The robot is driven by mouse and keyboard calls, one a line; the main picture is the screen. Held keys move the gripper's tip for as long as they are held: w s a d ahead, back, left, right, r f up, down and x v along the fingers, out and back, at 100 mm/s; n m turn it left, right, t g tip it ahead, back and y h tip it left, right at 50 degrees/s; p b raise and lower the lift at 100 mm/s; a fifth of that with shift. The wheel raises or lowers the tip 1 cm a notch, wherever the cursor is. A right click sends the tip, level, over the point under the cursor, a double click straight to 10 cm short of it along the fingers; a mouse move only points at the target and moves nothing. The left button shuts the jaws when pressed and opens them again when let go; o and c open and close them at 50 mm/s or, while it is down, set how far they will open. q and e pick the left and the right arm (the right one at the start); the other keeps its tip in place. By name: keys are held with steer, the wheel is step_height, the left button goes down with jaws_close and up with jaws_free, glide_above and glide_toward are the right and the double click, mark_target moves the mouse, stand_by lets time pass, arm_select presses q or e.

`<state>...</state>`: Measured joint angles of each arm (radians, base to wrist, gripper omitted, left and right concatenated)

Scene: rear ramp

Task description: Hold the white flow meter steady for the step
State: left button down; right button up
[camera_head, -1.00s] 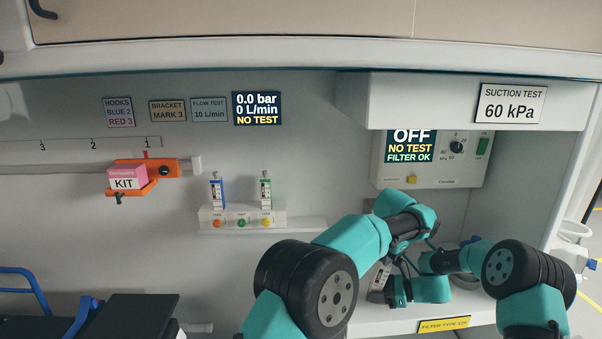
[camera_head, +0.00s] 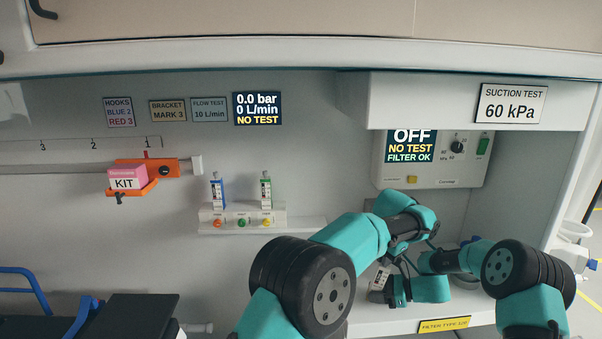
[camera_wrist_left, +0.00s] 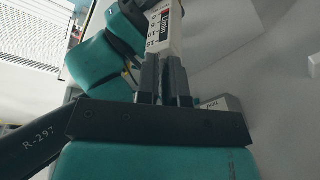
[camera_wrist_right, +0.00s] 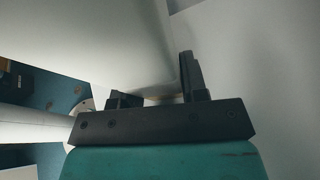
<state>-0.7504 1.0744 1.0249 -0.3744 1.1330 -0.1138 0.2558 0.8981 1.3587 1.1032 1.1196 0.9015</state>
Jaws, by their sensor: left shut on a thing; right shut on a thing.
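The white flow meter (camera_wrist_left: 166,28), with printed black markings and a dark scale window, is between the fingers of my left gripper (camera_wrist_left: 166,78) in the left wrist view. That gripper is shut on its end. In the head view a small part of the pale meter (camera_head: 380,276) shows beside my arms, tilted. My right gripper (camera_wrist_right: 154,84) is shut on a pale object, with its fingers apart around it in the right wrist view; I cannot tell what it is.
The suction unit (camera_head: 433,160) reads OFF, NO TEST, FILTER OK. The wall screen (camera_head: 257,108) reads 0.0 bar, 0 L/min, NO TEST. Two small meters, blue (camera_head: 217,189) and green (camera_head: 266,189), stand on an outlet block (camera_head: 212,226). A pink kit (camera_head: 127,177) sits on an orange bracket (camera_head: 161,168).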

arm_select(q)
steer(key=r, duration=0.3)
steer(key=d+r, duration=0.1)
steer(key=r, duration=0.1)
steer(key=shift+s+r, duration=0.15)
steer(key=shift+r, duration=0.05)
arm_select(e)
steer(key=shift+d, duration=0.1)
arm_select(q)
steer(key=shift+w+a+r, duration=0.2)
steer(key=shift+w+r, duration=0.1)
steer(key=shift+w, duration=0.25)
steer(key=shift+w+a+r, duration=0.15)
steer(key=shift+w+r, duration=0.15)
steer(key=shift+w, duration=0.2)
steer(key=shift+f, duration=0.15)
steer(key=shift+w+a+f, duration=0.1)
steer(key=shift+a+f, duration=0.1)
steer(key=shift+f, duration=0.95)
steer(key=shift+a+f, duration=0.15)
steer(key=shift+f, duration=0.95)
steer(key=shift+w+a+f, duration=0.1)
steer(key=shift+a+f, duration=0.1)
steer(key=shift+f, duration=0.95)
arm_select(e)
steer(key=shift+f, duration=0.1)
